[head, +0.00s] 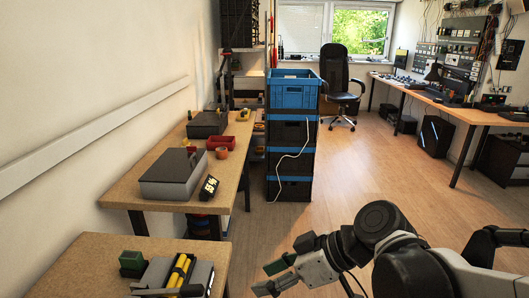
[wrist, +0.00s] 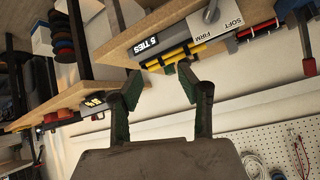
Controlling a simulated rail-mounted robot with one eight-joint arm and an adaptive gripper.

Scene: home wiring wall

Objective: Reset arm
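My arm (head: 400,250) reaches in from the lower right of the head view. My gripper (head: 273,276) is at its end, over the floor to the right of the nearest wooden bench. Its two dark green fingers are apart with nothing between them. In the wrist view my gripper (wrist: 158,82) also shows open and empty. Past the fingers there are bench edges, a label reading "5 TIES" (wrist: 166,44) and yellow tools (wrist: 185,52). The gripper touches nothing that I can see.
A second bench (head: 130,193) carries a grey case (head: 174,175). Stacked crates (head: 291,135) stand beyond. The wooden floor (head: 385,170) in the middle is mostly clear.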

